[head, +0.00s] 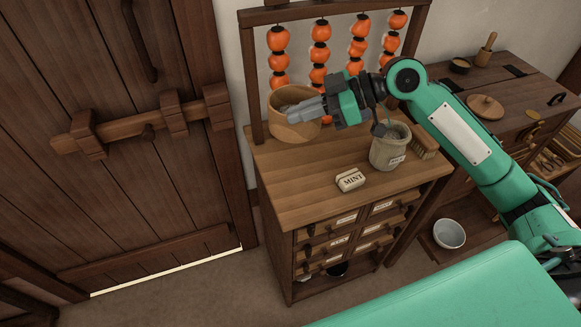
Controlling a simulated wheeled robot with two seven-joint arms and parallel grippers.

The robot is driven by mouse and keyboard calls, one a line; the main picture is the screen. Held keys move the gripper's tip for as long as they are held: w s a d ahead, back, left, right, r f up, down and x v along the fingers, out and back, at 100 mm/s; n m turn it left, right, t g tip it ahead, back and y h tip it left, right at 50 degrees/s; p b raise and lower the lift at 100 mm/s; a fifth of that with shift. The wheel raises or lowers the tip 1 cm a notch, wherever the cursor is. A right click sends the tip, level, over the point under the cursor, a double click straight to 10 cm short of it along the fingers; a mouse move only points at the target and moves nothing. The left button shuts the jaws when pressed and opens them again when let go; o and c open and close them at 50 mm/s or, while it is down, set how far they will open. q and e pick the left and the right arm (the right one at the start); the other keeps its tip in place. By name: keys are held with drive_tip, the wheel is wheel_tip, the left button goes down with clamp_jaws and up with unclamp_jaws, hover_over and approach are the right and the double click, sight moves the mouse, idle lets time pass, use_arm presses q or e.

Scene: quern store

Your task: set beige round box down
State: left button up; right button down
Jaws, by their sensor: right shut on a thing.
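The beige round box (293,130) is at the back left of the wooden cabinet top (300,171), under the hanging orange fruit. My right gripper (298,112) reaches in from the right and is shut on the box at its near right side. The fingers hide part of the rim. The box looks upright. Its base is at or just above the cabinet top; I cannot tell whether it touches. My left gripper is not in view.
A small MINT label block (350,180) lies in front. Strings of orange fruit (320,54) hang from a wooden frame behind. The front left of the top is clear.

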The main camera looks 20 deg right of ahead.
drive_tip(key=f+p, duration=0.2)
drive_tip(key=f, duration=0.7)
drive_tip(key=f+p, duration=0.2)
drive_tip(key=f, duration=0.8)
drive_tip(key=shift+s, duration=0.2)
drive_tip(key=shift+f, duration=0.2)
drive_tip(key=c, duration=1.6)
unclamp_jaws()
drive_tip(key=shift+f, duration=0.1)
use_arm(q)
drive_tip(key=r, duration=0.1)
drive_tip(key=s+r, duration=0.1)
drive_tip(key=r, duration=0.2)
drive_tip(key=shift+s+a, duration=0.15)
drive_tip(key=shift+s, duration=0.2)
use_arm(e)
drive_tip(key=shift+o, duration=0.2)
